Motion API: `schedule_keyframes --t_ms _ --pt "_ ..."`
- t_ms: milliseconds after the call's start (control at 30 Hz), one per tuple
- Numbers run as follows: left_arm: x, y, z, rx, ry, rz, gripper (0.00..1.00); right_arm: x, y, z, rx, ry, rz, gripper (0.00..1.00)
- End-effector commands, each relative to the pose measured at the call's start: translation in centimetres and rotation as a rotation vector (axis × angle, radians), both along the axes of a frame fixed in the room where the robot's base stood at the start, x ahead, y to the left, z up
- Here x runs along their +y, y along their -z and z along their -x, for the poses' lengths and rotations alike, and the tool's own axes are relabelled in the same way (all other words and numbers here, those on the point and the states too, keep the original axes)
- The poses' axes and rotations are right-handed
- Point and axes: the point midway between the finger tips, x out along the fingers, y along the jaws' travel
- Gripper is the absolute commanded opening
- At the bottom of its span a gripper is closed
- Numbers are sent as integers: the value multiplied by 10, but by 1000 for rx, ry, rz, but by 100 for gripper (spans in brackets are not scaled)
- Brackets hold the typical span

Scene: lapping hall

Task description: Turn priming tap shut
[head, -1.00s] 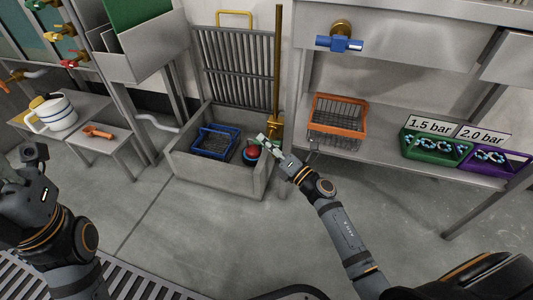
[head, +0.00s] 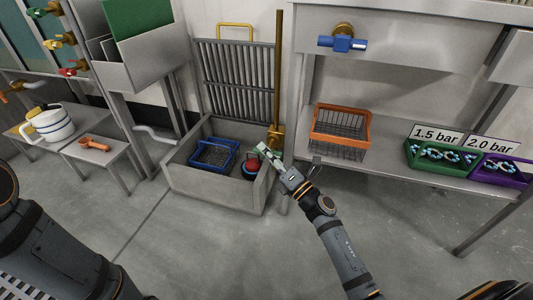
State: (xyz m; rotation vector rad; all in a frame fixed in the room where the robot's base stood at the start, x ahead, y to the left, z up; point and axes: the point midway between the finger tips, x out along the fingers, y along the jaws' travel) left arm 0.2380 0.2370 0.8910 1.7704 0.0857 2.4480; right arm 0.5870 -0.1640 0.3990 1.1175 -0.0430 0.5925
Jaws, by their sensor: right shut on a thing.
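A brass tap body (head: 275,134), which I take for the priming tap, sits low on an upright brass pipe (head: 279,70) at the right end of a grey trough (head: 215,188). My right gripper (head: 263,151) reaches in from the lower right, with its pale fingertips just below the tap body. It is shut on a part there, apparently the tap's handle. The fingers hide most of that part, so its angle cannot be told. My left arm shows at the lower left, but its gripper is out of view.
The trough holds a blue wire basket (head: 214,155) and a red-topped object (head: 250,166) close to my right gripper. An orange basket (head: 340,128) and green (head: 437,160) and purple (head: 497,174) bins stand on the right shelf. A blue-handled tap (head: 342,43) is above.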

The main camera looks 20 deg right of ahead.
Motion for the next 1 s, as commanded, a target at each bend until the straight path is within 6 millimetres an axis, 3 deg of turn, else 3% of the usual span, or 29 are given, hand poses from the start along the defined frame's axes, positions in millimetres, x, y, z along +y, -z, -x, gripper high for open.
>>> schedule_keyframes --t_ms 33,67,200,567,1000 --pt "0 0 0 0 0 0 40 0 0 0 1 1 -1 0" --pt "0 0 0 0 0 0 40 0 0 0 1 1 -1 21" --pt "0 0 0 0 0 0 40 0 0 0 1 1 -1 40" --pt "0 0 -1 2 -1 -2 40 -2 3 5 3 -1 -1 40" --pt "0 0 0 1 -1 -1 40 -39 32 79 5 -2 3 40"
